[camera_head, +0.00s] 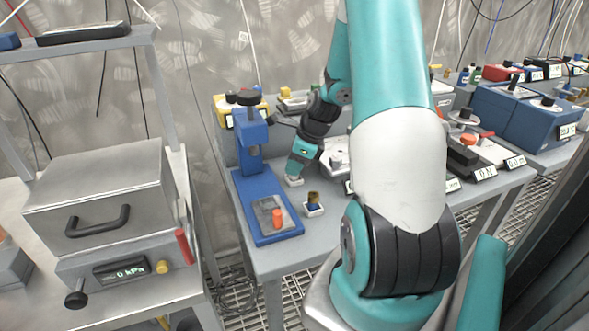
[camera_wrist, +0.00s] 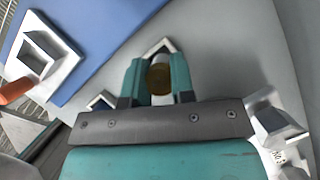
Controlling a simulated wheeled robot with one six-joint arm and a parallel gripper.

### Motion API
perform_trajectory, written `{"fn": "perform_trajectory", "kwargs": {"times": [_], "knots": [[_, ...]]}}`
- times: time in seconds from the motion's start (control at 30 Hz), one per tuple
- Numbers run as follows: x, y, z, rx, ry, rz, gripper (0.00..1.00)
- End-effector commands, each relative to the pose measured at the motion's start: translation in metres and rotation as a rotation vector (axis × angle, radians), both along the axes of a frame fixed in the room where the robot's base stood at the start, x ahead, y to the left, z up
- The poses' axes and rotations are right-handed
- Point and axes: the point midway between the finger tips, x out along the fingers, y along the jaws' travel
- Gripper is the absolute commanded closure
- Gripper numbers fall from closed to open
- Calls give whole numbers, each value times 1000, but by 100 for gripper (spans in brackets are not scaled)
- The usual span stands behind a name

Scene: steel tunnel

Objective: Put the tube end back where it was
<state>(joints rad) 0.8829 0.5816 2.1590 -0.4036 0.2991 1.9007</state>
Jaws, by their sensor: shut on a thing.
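My gripper (camera_wrist: 160,72) is shut on a small round brass-coloured piece (camera_wrist: 159,77), which I take to be the tube end. A pale part shows just below it between the teal fingers. In the head view my gripper (camera_head: 296,172) is low over the bench, right of the blue press. A small white stand (camera_head: 313,209) with a dark blue and brass piece (camera_head: 313,199) stands in front of my gripper.
The blue press (camera_head: 262,205) stands left of my gripper, with an orange cylinder (camera_head: 277,217) on its metal plate. A steel box (camera_head: 105,200) with a handle is farther left. Instruments and blue boxes (camera_head: 515,115) crowd the bench to the right. Some grey bench is bare.

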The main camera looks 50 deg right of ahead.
Motion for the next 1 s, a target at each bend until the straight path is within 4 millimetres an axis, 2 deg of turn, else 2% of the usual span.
{"fn": "perform_trajectory", "kwargs": {"times": [0.07, 0.4, 0.43, 0.53, 0.83, 1.0], "knots": [[0, 0, -11, 1, 2, 0, 100], [0, 0, -14, 0, 0, 0, 100], [0, 0, -14, 0, 0, 0, 74], [0, 0, -14, 0, 0, 0, 51], [0, 0, -12, -1, 0, 0, 51], [-5, -4, 7, -4, -3, -2, 51]]}}
